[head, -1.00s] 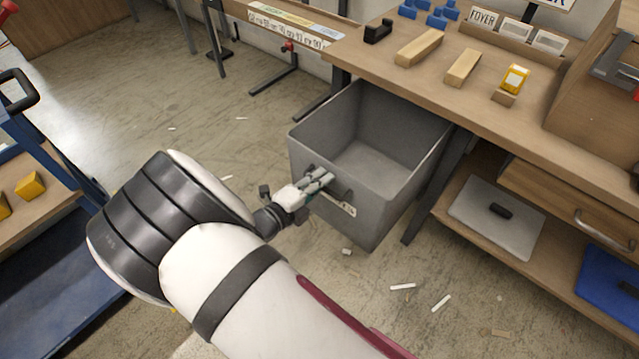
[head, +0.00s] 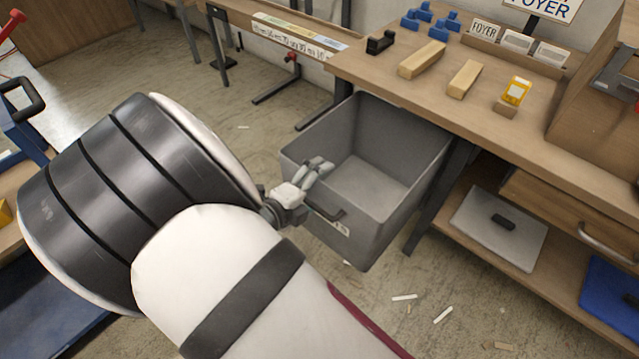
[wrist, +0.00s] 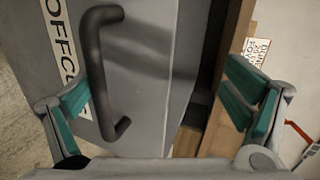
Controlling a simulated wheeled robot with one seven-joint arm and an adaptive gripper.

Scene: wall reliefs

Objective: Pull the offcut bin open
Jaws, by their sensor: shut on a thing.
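The grey offcut bin (head: 400,135) stands pulled out from under the workbench, its empty inside in view. Its dark bar handle (head: 328,212) is on the front face, above a white label (head: 341,228). My gripper (head: 318,168) is at the bin's front, up and left of the handle and near the front rim. In the wrist view, the fingers of my gripper (wrist: 160,100) are wide apart and nothing shows clasped between them. The handle (wrist: 95,75) runs near the left finger, and the "OFFCU" label (wrist: 65,45) is partly cut off.
The workbench (head: 390,85) above the bin carries wood blocks (head: 422,58) and blue pieces. A shelf with a grey plate (head: 498,225) is at the right. A blue cart (head: 40,150) stands at the left. White scraps (head: 442,315) lie on the floor.

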